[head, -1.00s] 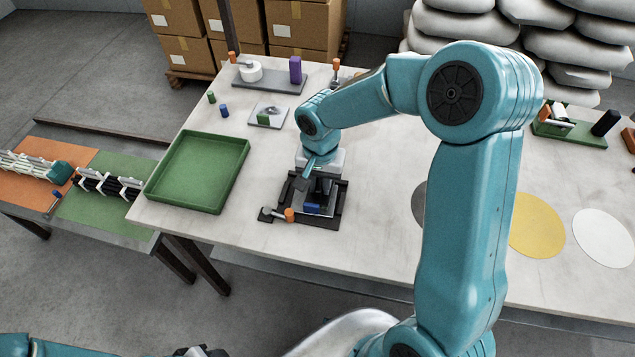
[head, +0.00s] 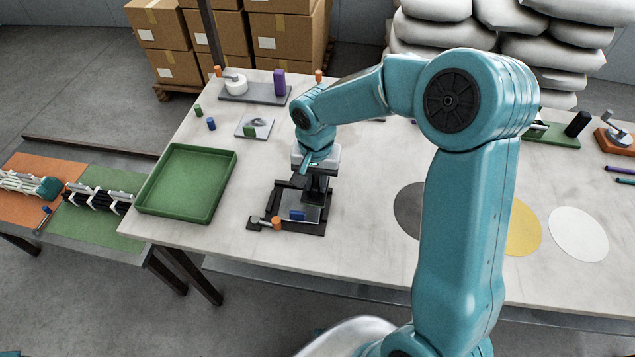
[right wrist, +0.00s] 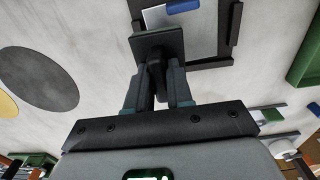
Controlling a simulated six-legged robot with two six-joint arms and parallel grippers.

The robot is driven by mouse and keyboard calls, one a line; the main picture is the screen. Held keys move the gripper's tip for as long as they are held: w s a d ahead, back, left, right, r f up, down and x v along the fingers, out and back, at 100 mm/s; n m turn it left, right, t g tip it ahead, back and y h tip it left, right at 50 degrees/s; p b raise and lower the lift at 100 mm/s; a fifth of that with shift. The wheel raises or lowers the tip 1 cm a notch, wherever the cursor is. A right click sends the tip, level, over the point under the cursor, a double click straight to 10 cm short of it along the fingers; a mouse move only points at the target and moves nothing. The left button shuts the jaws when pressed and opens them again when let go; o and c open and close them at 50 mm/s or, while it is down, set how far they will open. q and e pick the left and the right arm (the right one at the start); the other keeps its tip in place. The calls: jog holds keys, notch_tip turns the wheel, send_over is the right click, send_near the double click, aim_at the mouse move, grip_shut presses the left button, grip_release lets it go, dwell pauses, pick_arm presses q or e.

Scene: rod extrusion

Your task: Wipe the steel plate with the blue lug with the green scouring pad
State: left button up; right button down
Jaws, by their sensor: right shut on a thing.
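The steel plate (head: 306,213) with the blue lug (head: 297,215) lies in a dark fixture (head: 277,212) on the table. The plate (right wrist: 205,35) and blue lug (right wrist: 183,6) also show in the right wrist view. My right gripper (head: 317,183) is over the far right part of the fixture. In the right wrist view, my right gripper (right wrist: 158,88) is shut on the dark handle of a pad tool with a square dark base (right wrist: 158,46). The base overlaps the plate in that view; contact is unclear. No green pad face shows; its underside is hidden. My left gripper is out of view.
A green tray (head: 145,207) stands left of the fixture. A small plate with a green lug (head: 265,123) and a grey stand with a purple block (head: 280,82) are behind. Flat grey (head: 408,212), yellow (head: 524,230) and white (head: 578,234) discs lie to the right.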

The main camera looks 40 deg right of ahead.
jog(key=shift+w+r+p, duration=0.15)
jog(key=shift+r+p, duration=0.15)
jog(key=shift+r, duration=0.25)
jog(key=shift+s+d+r+p, duration=0.15)
jog(key=shift+r+p, duration=0.15)
jog(key=shift+r, duration=0.15)
jog(key=shift+s+d+r+p, duration=0.1)
jog(key=shift+r+p, duration=0.15)
jog(key=shift+r, duration=0.15)
jog(key=shift+a+r, duration=0.1)
jog(key=shift+r, duration=0.25)
jog(key=shift+w+a+r+p, duration=0.1)
jog(key=shift+a+r+p, duration=0.1)
jog(key=shift+p, duration=0.15)
jog(key=shift+d, duration=0.25)
jog(key=shift+a, duration=0.1)
